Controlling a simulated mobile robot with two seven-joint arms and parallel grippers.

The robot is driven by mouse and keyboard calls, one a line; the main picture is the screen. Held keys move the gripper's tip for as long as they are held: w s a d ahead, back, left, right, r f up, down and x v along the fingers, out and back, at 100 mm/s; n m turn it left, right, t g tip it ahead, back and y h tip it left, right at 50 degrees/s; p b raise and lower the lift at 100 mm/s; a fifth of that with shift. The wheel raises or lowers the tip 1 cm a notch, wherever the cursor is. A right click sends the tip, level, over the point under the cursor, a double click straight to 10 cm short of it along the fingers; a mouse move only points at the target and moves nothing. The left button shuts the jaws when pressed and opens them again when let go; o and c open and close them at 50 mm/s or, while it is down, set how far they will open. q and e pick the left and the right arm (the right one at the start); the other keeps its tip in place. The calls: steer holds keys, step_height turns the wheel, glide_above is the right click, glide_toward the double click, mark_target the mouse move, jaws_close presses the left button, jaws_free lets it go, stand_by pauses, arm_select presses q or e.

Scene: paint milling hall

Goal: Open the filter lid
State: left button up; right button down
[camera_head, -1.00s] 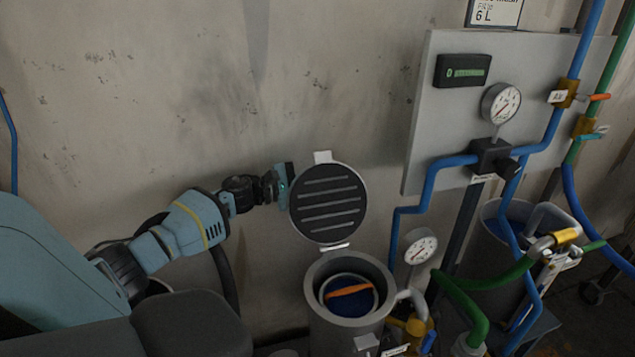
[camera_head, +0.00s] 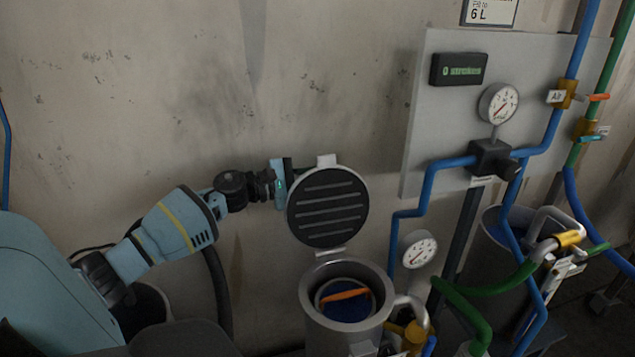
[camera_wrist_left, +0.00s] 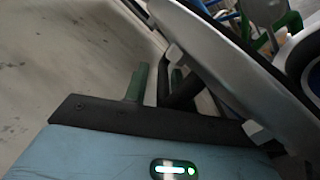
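The filter lid (camera_head: 328,207) stands upright and open behind the mouth of the grey filter housing (camera_head: 345,318). Its dark, ribbed underside faces me, and a pale tab (camera_head: 326,160) sits on its top edge. My left gripper (camera_head: 302,173) is at the lid's upper left edge, its fingers mostly hidden behind the lid. In the left wrist view, its green-padded fingers (camera_wrist_left: 158,82) stand apart beside a black handle (camera_wrist_left: 184,94) on the back of the lid (camera_wrist_left: 235,75). Wall shows between one finger and the handle. My right gripper is out of view.
An orange handle over blue (camera_head: 345,295) shows inside the open housing. A gauge (camera_head: 418,249), a yellow valve (camera_head: 410,335) and blue and green pipes crowd the right side. A grey panel (camera_head: 420,120) is on the wall. The wall left of the lid is bare.

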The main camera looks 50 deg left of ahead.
arm_select(q)
steer(key=shift+o, duration=0.5)
steer(key=shift+f, duration=0.2)
steer(key=shift+s+a+f, duration=0.1)
steer(key=shift+s+a, duration=0.15)
steer(key=shift+s, duration=0.3)
steer(key=b+v, duration=0.1)
steer(key=v, duration=0.5)
steer(key=shift+s+a+r, duration=0.2)
steer(key=shift+s, duration=0.05)
steer(key=shift+s, duration=0.1)
steer(key=v, duration=0.9)
